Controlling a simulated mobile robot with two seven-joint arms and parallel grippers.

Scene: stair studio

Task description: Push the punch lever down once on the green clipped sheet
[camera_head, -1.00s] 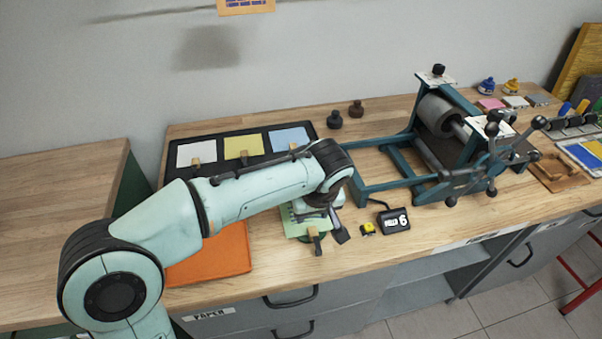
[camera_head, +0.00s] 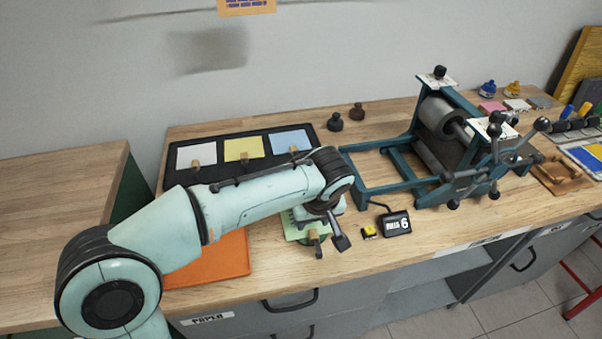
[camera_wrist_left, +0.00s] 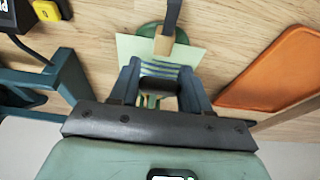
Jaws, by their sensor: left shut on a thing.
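The pale green sheet (camera_head: 294,230) lies at the bench front, held by a wooden clip (camera_head: 314,238). It also shows in the left wrist view (camera_wrist_left: 131,46), with the clip (camera_wrist_left: 163,44) and a dark stem above it. A round green base (camera_wrist_left: 181,36) shows under the sheet. My left gripper (camera_wrist_left: 160,75) reaches down over the sheet, its fingers either side of a dark bar, which looks like the punch lever (camera_wrist_left: 160,84). It is shut on it; the contact is partly hidden. In the head view, my left wrist covers most of the punch. My right gripper is not in view.
A counter reading 6 (camera_head: 396,223) and a small yellow item (camera_head: 369,231) lie right of the sheet. An orange sheet (camera_head: 221,257) lies left. Behind are a black tray (camera_head: 206,140) of clipped sheets and a teal roller press (camera_head: 411,180).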

